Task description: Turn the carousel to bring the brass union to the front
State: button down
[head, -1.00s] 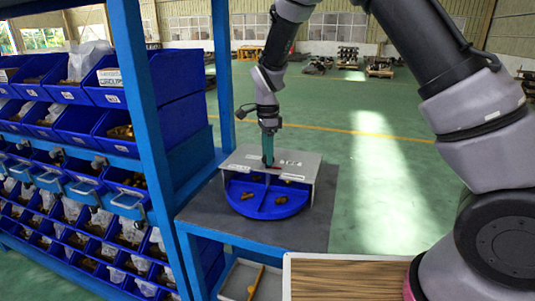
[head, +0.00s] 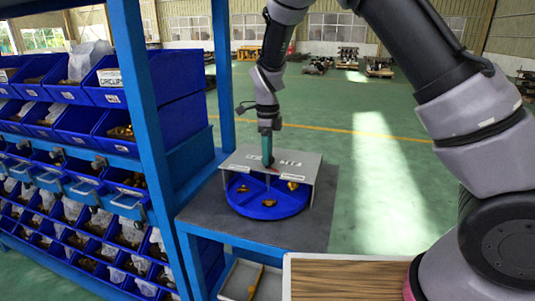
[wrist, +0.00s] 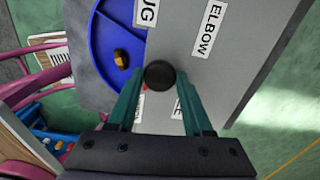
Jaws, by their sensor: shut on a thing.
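The carousel is a round blue tray (head: 262,212) with dividers, partly under a grey cover plate (head: 300,163) on legs. Small brass fittings lie in its compartments: one at the front (head: 269,203), one at the left (head: 243,189) and one at the right (head: 292,185). They are too small for me to tell which is the union. In the wrist view a brass fitting (wrist: 121,61) lies in the blue tray beside the plate. My gripper (head: 267,161) points down over the plate, its green fingers shut on a round black knob (wrist: 160,75). The compartments under the plate are hidden.
The plate carries white labels; one reads ELBOW (wrist: 209,31). The carousel stands on a grey bench top (head: 208,213). A blue rack with bins (head: 75,128) is close on the left. A wooden top (head: 345,278) is at the front. Open floor lies to the right.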

jog(key=shift+m, duration=2)
jog(key=shift+c, duration=1.5)
grip_release()
jog(key=shift+r, duration=0.1)
notch_tip(320, 180, up, 11)
